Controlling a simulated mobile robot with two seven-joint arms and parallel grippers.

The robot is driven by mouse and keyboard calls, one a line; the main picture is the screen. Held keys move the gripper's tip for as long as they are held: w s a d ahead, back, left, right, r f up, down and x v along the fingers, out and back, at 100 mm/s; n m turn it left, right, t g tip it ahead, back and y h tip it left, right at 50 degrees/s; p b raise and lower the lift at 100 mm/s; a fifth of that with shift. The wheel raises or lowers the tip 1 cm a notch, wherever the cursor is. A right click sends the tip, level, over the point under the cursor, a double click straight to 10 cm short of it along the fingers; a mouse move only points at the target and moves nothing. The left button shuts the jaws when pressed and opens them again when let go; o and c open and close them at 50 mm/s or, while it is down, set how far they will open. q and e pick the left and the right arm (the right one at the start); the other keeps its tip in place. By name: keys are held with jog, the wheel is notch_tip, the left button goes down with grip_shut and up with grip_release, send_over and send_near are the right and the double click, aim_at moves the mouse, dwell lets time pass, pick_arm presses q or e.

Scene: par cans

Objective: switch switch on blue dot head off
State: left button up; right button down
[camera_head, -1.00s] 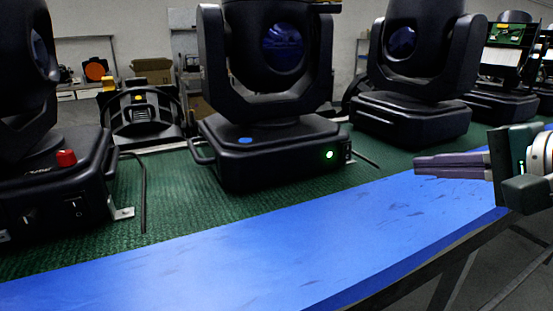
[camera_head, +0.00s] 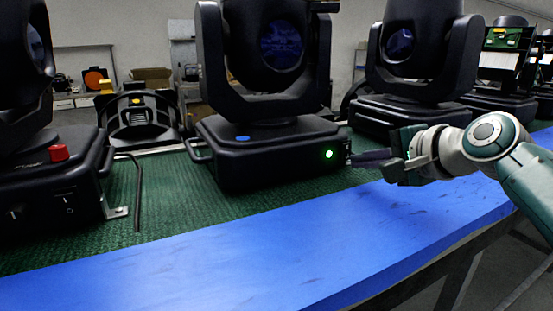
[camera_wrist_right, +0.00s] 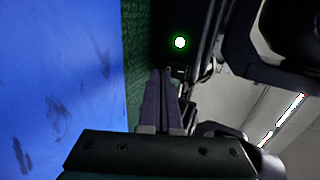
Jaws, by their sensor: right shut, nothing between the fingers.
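The head with the blue dot (camera_head: 262,150) stands on the green mat in the middle of the head view. The blue dot (camera_head: 242,139) is on top of its base. A green light (camera_head: 328,154) glows on its base front, near the right corner; the light also shows in the right wrist view (camera_wrist_right: 180,42). The switch itself is too small or hidden to make out. My right gripper (camera_head: 354,158) is shut and empty, its fingertips close to that corner, right of the light. In the right wrist view its fingers (camera_wrist_right: 165,75) point toward the base. Contact cannot be told. My left gripper is not in view.
A blue strip (camera_head: 230,255) runs along the table's front and is clear. A cable (camera_head: 138,190) lies on the green mat (camera_head: 165,220).

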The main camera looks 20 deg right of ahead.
jog(key=shift+w, duration=0.2)
jog(key=shift+w+f+t+b, duration=0.2)
jog(key=shift+f+t+b, duration=0.15)
jog(key=shift+b, duration=0.55)
jog(key=shift+s+r+p, duration=0.1)
jog(key=shift+r+p, duration=0.1)
jog(key=shift+p, duration=0.1)
jog(key=shift+r+p, duration=0.9)
jog(key=shift+p, duration=0.1)
